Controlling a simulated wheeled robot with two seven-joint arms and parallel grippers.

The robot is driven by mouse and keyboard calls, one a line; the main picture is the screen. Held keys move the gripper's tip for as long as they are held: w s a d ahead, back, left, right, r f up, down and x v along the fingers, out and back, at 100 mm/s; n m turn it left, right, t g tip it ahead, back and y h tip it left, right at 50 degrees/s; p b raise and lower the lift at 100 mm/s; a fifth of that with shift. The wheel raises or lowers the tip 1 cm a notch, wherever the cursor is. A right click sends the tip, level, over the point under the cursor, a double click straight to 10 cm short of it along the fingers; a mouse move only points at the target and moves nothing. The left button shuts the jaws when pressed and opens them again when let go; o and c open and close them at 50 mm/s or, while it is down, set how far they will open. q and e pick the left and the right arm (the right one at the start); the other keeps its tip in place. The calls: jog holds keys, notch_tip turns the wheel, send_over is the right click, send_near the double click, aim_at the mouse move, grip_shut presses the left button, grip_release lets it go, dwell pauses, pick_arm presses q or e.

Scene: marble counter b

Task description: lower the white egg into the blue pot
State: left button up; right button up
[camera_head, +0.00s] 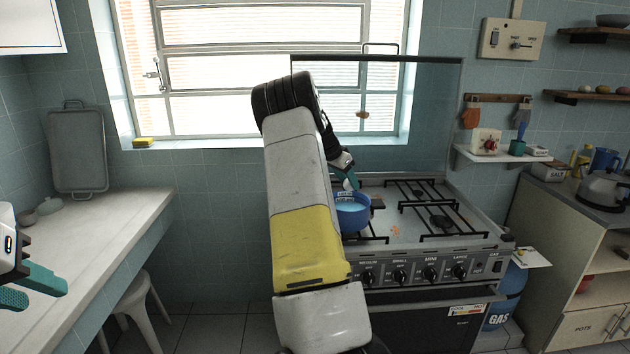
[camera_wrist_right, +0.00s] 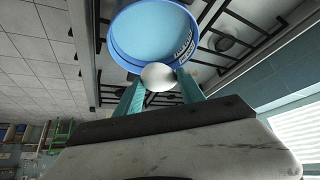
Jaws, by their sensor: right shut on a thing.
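The blue pot (camera_head: 352,216) stands on the left front of the stove, with pale blue liquid inside. In the right wrist view the pot (camera_wrist_right: 118,40) is just beyond the fingertips. My right gripper (camera_wrist_right: 158,82) is shut on the white egg (camera_wrist_right: 158,76), which shows between the teal fingertips at the pot's near rim. In the head view my right gripper (camera_head: 349,182) is over the pot, and the egg is small and hard to make out there. My left gripper (camera_head: 38,290) is at the far left, its teal fingers apart and empty, beside the white counter.
The stove (camera_head: 400,228) has black burner grates right of the pot and a raised glass lid (camera_head: 425,115) behind. The white counter (camera_head: 95,225) at left is mostly clear. A kettle (camera_head: 603,188) stands on the right cabinet. A blue gas bottle (camera_head: 508,290) is right of the stove.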

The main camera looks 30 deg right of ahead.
jog(key=shift+f, duration=0.1)
jog(key=shift+f, duration=3.65)
jog(key=shift+f, duration=2.5)
jog(key=o, duration=0.9)
